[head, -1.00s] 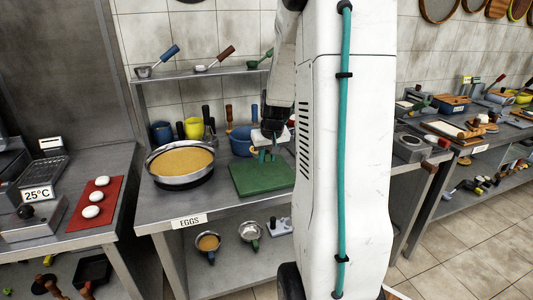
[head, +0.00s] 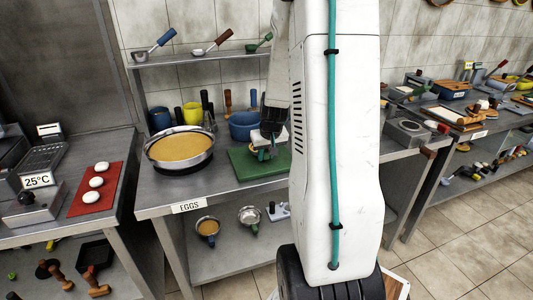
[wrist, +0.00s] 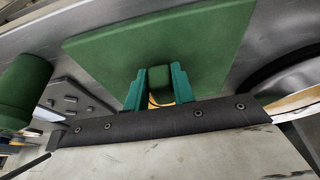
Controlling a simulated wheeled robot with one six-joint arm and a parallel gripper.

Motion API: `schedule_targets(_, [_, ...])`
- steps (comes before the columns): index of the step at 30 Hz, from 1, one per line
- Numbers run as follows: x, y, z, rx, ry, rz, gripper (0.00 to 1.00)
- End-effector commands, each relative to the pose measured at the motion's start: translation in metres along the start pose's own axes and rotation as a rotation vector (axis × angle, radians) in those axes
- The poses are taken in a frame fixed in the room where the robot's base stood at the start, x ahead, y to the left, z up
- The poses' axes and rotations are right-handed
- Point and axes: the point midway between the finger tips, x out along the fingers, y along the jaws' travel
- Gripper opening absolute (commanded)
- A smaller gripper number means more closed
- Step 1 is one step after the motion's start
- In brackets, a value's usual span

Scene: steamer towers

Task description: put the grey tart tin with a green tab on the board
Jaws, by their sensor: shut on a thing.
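The green board (head: 245,167) lies flat on the steel table, and it also shows in the wrist view (wrist: 215,50). My gripper (head: 263,154) is over the board's back part. In the wrist view its teal fingers (wrist: 158,88) are shut on a green tab (wrist: 159,76), which I take to be the tab of the grey tart tin. Most of the tin is hidden behind my gripper; only a thin yellowish curve shows below the tab. I cannot tell whether the tin touches the board.
A large pan with yellow filling (head: 180,147) stands left of the board. A blue bowl (head: 243,125) and a yellow pot (head: 192,114) stand behind. A shelf (head: 190,77) with ladles hangs above. In the wrist view a green cylinder (wrist: 22,90) is close at left.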

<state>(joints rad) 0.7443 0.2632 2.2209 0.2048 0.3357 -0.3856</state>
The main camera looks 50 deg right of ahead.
Motion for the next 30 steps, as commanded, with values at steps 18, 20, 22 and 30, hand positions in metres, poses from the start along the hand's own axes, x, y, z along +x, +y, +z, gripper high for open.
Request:
schedule_targets(18, [0.0076,0.0000,0.0024,0.000,0.000,0.000,0.00])
schedule_targets(20, [0.0085,0.0000,0.0026,0.000,0.000,0.000,0.00])
schedule_targets(22, [0.0094,0.0000,0.0029,0.000,0.000,0.000,0.00])
schedule_targets(30, [0.0090,-0.0001,0.0028,0.000,0.000,0.000,0.50])
